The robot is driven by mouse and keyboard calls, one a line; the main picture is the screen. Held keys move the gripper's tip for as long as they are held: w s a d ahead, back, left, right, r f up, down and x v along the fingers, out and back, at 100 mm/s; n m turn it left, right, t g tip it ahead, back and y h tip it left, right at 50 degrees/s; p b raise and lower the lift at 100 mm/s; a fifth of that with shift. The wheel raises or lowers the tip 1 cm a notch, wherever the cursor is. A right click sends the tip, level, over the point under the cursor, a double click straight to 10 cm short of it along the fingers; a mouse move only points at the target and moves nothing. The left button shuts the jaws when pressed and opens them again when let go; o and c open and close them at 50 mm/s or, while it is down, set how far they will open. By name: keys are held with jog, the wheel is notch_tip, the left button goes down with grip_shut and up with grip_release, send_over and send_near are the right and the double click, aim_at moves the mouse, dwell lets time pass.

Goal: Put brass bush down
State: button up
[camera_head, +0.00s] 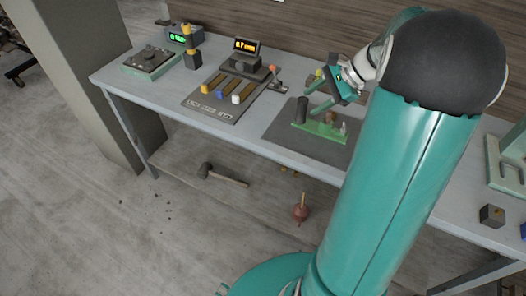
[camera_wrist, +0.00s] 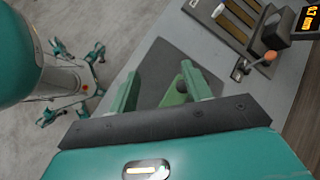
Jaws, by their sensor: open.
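My gripper (camera_head: 316,97) is open, above the dark mat (camera_head: 285,140) on the bench. A small brownish piece (camera_head: 331,117), which may be the brass bush, stands on or just behind a green strip (camera_head: 318,130) on the mat, below and right of the fingertips. It is too small to identify surely, and I cannot make it out in the wrist view.
A dark upright cylinder (camera_head: 302,110) and a small pale piece (camera_head: 343,128) stand beside the brownish piece. A dark board (camera_head: 215,108) with coloured blocks and a lit display (camera_head: 246,46) lies to the left. A mallet (camera_head: 222,174) and a plunger-like object (camera_head: 301,208) are below the bench.

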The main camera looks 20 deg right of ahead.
jog(key=s+a+r+n+h, duration=0.3)
jog(key=s+a+n, duration=0.5)
jog(key=a, duration=0.4)
jog(key=s+a+r+n+t+h, duration=0.1)
jog(key=s+a+r+n+h, duration=0.2)
jog(key=s+a+n, duration=0.5)
jog(key=a+n+h, duration=0.1)
jog(key=a+n, duration=0.1)
jog(key=a, duration=0.2)
jog(key=shift+s+r+n, duration=0.3)
jog(key=shift+r+n, duration=0.05)
jog(key=shift+n, duration=0.05)
